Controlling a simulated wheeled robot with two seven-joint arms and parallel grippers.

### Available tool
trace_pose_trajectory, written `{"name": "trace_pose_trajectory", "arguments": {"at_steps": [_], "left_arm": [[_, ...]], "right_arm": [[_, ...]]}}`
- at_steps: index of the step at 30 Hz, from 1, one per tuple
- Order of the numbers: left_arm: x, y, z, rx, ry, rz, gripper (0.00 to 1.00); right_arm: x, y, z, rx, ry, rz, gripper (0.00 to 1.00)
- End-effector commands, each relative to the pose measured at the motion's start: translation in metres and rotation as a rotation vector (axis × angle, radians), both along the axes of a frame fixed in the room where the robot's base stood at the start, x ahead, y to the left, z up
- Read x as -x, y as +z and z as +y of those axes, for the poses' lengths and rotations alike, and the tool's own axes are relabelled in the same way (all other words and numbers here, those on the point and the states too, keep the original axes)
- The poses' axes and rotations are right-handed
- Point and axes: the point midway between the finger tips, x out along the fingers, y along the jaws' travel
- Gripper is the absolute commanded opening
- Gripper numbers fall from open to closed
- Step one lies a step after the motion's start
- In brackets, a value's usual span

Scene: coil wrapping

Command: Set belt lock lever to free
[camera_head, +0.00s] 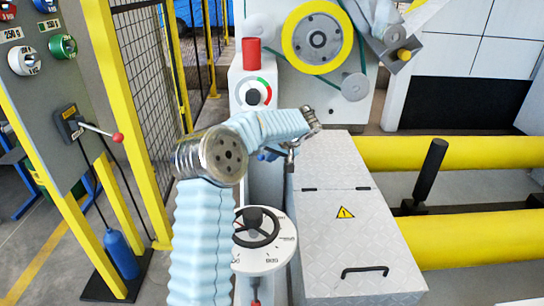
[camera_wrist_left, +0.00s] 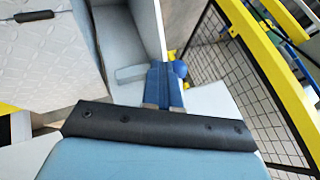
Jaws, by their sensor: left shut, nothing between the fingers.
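My left gripper (camera_head: 268,155) reaches over the grey machine housing from the right. Its closed blue fingers show in the left wrist view (camera_wrist_left: 164,82), with nothing seen between them. A small round blue knob (camera_wrist_left: 180,68) shows just beyond and beside the fingertips; I cannot tell whether it touches them. It may belong to the belt lock lever, whose shaft and setting I cannot make out. In the head view my gripper and arm hide most of that spot. My right gripper is not in view.
A grey metal cover (camera_head: 340,235) lies right of the arm. A white dial with a black handwheel (camera_head: 256,228) is below, and a red-green dial (camera_head: 254,93) above. A yellow wheel (camera_head: 317,38) stands behind. A mesh fence (camera_head: 145,85) and lever panel (camera_head: 60,110) are left.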

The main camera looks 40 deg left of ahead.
Motion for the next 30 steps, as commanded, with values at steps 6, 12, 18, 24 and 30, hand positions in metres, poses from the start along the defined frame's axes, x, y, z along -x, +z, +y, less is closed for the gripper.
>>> {"name": "trace_pose_trajectory", "arguments": {"at_steps": [6, 12, 18, 24, 30], "left_arm": [[0.0, 0.0, 0.0, -0.005, 0.0, 0.004, 0.0], [0.001, 0.0, 0.001, -0.012, 0.001, 0.01, 0.0], [0.001, -0.001, 0.001, -0.024, 0.0, 0.021, 0.0], [0.002, -0.002, 0.003, -0.057, -0.001, 0.049, 0.0], [0.005, -0.005, 0.006, -0.14, -0.002, 0.116, 0.0]], "right_arm": [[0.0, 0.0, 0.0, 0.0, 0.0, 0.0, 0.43], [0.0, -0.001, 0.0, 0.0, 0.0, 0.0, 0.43], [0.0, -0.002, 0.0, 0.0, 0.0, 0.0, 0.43], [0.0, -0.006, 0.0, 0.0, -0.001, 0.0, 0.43], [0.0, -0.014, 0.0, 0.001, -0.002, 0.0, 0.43]]}}
